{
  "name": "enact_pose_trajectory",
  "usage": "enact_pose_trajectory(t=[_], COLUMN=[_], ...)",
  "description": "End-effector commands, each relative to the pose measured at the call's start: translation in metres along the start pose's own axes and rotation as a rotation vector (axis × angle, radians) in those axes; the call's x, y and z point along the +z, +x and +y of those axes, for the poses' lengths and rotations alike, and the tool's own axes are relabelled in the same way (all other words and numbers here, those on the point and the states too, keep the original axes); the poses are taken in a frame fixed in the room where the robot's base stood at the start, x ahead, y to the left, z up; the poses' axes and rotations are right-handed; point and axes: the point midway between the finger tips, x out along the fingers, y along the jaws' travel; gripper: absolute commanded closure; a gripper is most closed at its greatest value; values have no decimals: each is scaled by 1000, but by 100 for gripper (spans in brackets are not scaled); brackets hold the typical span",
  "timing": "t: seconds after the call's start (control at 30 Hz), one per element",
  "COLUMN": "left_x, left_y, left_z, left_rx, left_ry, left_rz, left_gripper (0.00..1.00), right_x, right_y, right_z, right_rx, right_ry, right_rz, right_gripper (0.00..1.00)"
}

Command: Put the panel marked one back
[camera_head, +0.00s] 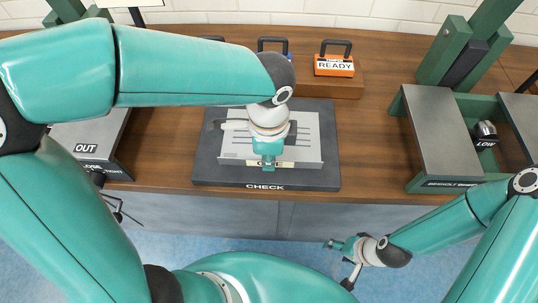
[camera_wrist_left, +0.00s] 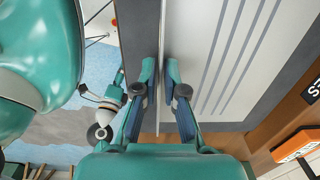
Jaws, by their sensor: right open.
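A pale grey panel with darker stripes (camera_head: 306,150) lies on the dark mat marked CHECK (camera_head: 210,173). It also shows in the left wrist view (camera_wrist_left: 225,60), with a raised thin edge. No number can be read on it. My left gripper (camera_head: 268,163) points down at the panel's near edge; in the left wrist view its two fingers (camera_wrist_left: 160,88) sit close together on both sides of that thin edge, shut on it. A cream-coloured strip shows at the fingertips. My right gripper (camera_head: 342,262) is open and empty, off the table's front, above the blue floor.
An orange READY block (camera_head: 334,66) with a handle stands on a wooden ledge (camera_head: 345,88) behind the mat. A grey stand marked OUT (camera_head: 88,135) is at left. A green frame with grey-topped panels (camera_head: 432,130) and a LOW part (camera_head: 487,140) is at right. Bare wood (camera_head: 375,140) lies between.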

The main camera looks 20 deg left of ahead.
Motion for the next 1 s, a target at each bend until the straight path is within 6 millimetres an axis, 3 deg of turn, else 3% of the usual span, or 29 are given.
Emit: enact_pose_trajectory(t=[0.1,0.53,1.0], left_x=[0,0,0], left_y=[0,-10,-96], left_z=[0,-1,0], left_rx=[0,-2,-3], left_ry=[0,0,0], left_rz=[0,1,3], left_gripper=[69,69,69], right_x=[0,0,0], right_y=[0,-4,-18], right_z=[0,-1,-6], right_rx=[0,0,0], right_ry=[0,0,0], right_rz=[0,0,0], right_gripper=[37,37,37])
